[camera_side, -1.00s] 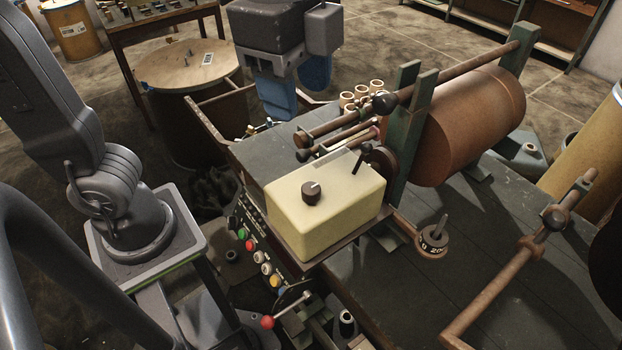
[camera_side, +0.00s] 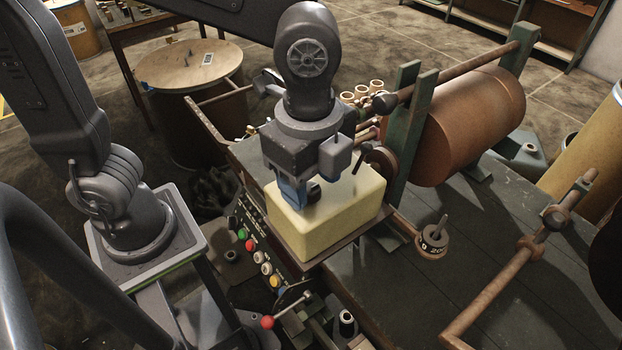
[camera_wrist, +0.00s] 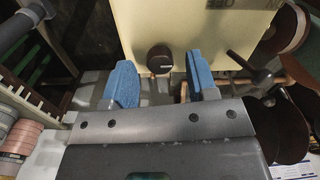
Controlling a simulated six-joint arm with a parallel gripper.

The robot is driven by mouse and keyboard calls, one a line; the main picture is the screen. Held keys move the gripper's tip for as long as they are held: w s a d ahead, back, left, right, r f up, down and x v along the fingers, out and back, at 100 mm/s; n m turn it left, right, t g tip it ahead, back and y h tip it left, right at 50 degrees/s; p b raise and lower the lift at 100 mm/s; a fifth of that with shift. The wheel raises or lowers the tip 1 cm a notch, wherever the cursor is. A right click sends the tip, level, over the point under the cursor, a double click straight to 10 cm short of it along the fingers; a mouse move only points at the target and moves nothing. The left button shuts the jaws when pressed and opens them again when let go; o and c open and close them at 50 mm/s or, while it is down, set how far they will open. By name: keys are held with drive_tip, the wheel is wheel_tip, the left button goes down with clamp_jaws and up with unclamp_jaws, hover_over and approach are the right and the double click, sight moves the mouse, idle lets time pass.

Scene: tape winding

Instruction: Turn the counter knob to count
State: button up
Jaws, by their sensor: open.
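The counter is a cream box (camera_side: 345,215) on the bench, with a dark round knob (camera_side: 314,190) on its top. My gripper (camera_side: 307,194) points down over the box's top, close to the knob. One blue finger is seen left of the knob; the other is largely hidden behind the gripper body. In the wrist view the knob (camera_wrist: 160,60) sits between the two blue fingertips (camera_wrist: 161,72), near their far ends, with a gap on each side. The gripper is open and holds nothing. The knob's pointer mark is not visible now.
A dark crank handle (camera_side: 368,165) stands at the box's back right corner, near my gripper. A green post (camera_side: 410,120) and a large brown drum (camera_side: 468,125) stand behind. Coloured buttons (camera_side: 258,255) line the front panel.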

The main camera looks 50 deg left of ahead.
drive_tip(key=shift+f, duration=0.5)
drive_tip(key=c, duration=0.9)
